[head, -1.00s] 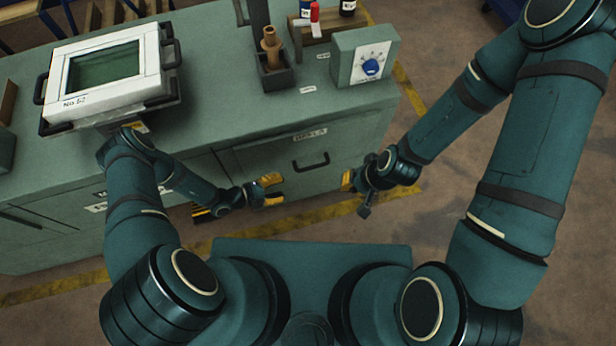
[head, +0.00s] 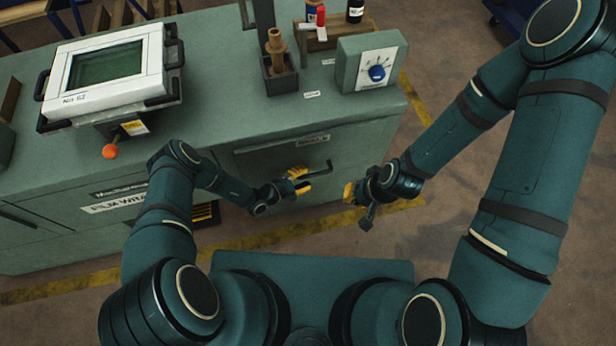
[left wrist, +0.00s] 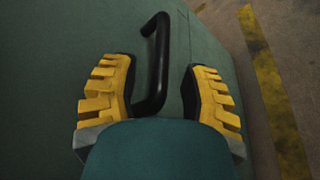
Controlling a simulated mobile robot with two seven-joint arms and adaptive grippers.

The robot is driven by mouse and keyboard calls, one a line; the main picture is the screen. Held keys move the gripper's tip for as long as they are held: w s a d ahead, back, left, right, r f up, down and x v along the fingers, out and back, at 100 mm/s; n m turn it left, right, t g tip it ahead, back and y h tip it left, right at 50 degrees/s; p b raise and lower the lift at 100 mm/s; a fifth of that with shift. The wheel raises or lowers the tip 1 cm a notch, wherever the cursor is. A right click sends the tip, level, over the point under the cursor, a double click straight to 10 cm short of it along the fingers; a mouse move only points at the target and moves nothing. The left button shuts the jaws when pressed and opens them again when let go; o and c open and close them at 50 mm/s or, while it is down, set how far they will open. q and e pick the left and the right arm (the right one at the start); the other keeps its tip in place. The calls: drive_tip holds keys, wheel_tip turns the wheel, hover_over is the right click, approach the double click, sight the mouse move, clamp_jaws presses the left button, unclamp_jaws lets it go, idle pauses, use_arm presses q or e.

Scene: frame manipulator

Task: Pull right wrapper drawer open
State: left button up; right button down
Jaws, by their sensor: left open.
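The right wrapper drawer (head: 262,162) is the green front with a small label on the machine's near side, and it looks shut. Its black bar handle (head: 324,166) is partly hidden behind my left gripper (head: 298,180). In the left wrist view the handle (left wrist: 158,62) stands between the yellow fingers of the left gripper (left wrist: 160,70), which is open. The handle is close to the left finger, with a wider gap to the right finger; I cannot tell whether it touches. My right gripper (head: 354,194) hangs to the right of the drawer, apart from it; its opening is unclear.
The green machine's top carries a white screen unit (head: 106,65), a dial box (head: 370,66), a holder with a brown spindle (head: 277,70) and bottles. An orange knob (head: 110,152) sticks out below the screen. Floor with yellow tape (head: 290,232) lies in front.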

use_arm(q)
drive_tip(key=shift+x, duration=0.8)
clamp_jaws()
drive_tip(key=shift+s, duration=0.1)
